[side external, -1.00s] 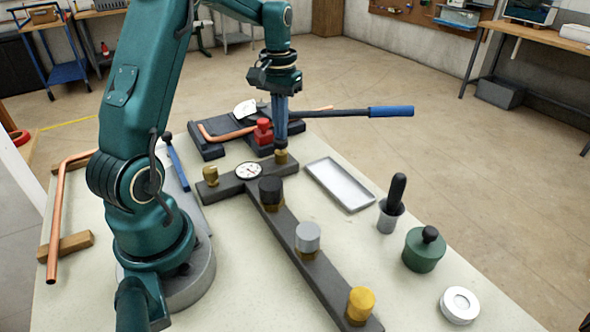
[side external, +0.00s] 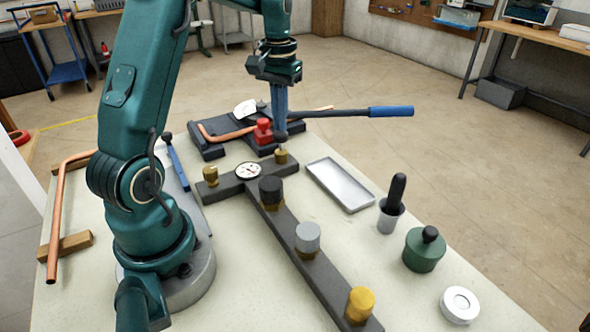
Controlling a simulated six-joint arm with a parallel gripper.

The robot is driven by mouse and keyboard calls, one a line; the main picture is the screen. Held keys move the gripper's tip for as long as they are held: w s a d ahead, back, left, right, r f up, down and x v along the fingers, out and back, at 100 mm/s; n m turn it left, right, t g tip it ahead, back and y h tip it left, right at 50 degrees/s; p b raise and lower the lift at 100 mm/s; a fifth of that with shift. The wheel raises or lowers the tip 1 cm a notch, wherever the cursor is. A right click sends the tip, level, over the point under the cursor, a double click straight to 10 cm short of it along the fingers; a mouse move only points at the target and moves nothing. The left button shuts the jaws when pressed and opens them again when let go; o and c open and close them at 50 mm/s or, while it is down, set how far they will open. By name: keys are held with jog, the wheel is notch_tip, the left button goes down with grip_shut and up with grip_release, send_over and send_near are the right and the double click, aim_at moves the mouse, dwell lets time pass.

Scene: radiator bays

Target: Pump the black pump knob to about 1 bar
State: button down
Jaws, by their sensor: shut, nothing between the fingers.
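My gripper (side external: 281,137) is shut and empty, pointing down just above a small brass fitting (side external: 281,157) at the far end of the dark T-shaped bar. A black knob (side external: 430,233) tops a squat green canister (side external: 424,252) at the right of the table. A black cap (side external: 270,188) on a brass base stands on the bar. I cannot tell for certain which black part is the pump knob. A round white gauge (side external: 249,171) sits on the bar's crosspiece; its reading is too small to tell. My gripper is far from the canister.
The dark bar (side external: 280,226) also carries a grey cap (side external: 307,237), a yellow cap (side external: 360,303) and another brass fitting (side external: 210,176). A red block (side external: 263,131) and a blue-handled lever (side external: 390,111) are close to my gripper. An empty tray (side external: 340,186) and a black-handled tool (side external: 397,189) stand right.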

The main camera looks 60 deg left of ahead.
jog(key=shift+f, duration=1.15)
jog(key=shift+r, duration=1.9)
jog(key=shift+s+d+r, duration=0.1)
jog(key=shift+s+r, duration=0.05)
jog(key=shift+r, duration=0.05)
notch_tip(320, 180, up, 6)
jog(key=f, duration=0.1)
jog(key=shift+f, duration=2.9)
jog(key=shift+f, duration=0.65)
